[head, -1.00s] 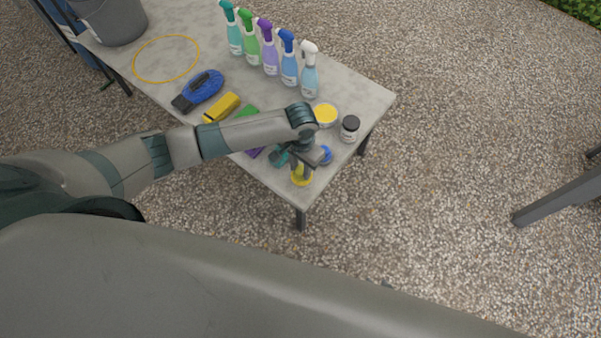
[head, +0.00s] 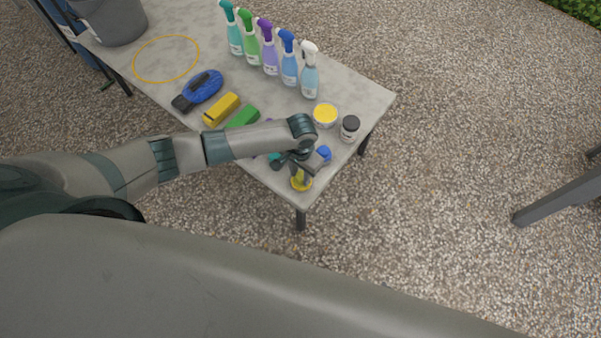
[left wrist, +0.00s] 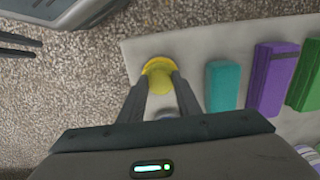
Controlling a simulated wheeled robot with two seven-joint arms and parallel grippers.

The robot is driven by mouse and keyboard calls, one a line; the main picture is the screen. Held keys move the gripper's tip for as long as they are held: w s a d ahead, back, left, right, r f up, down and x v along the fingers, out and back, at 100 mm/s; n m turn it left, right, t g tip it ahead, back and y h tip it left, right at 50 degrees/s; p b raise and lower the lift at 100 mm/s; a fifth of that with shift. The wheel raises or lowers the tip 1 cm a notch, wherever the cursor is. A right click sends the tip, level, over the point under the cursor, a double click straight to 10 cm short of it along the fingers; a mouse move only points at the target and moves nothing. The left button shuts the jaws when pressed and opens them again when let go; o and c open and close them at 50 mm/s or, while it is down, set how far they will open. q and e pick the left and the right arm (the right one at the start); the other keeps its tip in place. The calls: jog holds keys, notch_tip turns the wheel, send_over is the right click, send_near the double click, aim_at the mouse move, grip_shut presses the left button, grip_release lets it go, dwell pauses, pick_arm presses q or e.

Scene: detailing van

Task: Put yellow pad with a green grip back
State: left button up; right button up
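A round yellow pad (head: 301,184) is at the near corner of the grey table, under my left gripper (head: 299,172). In the left wrist view the yellow pad (left wrist: 158,67) shows between the two dark fingers of my left gripper (left wrist: 160,78). The fingers stand on either side of its middle part. I cannot tell whether they press on it. A green grip cannot be made out. Two dark prongs at the upper left of the left wrist view look like my right gripper (left wrist: 18,45), empty with a gap between them.
The table (head: 365,88) holds a teal block (left wrist: 222,84), a purple block (left wrist: 272,78), a green block (head: 242,117), a yellow block (head: 221,109), a blue brush (head: 203,87), a yellow tin (head: 325,115), a black-lidded jar (head: 350,128), a blue item (head: 324,153) and several spray bottles (head: 270,55).

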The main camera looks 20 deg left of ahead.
aim_at(301, 177)
pick_arm(q)
jog(key=o, duration=0.4)
jog(key=shift+c, duration=0.2)
notch_tip(301, 177, up, 12)
jog(key=shift+p, duration=0.35)
dwell(0.5)
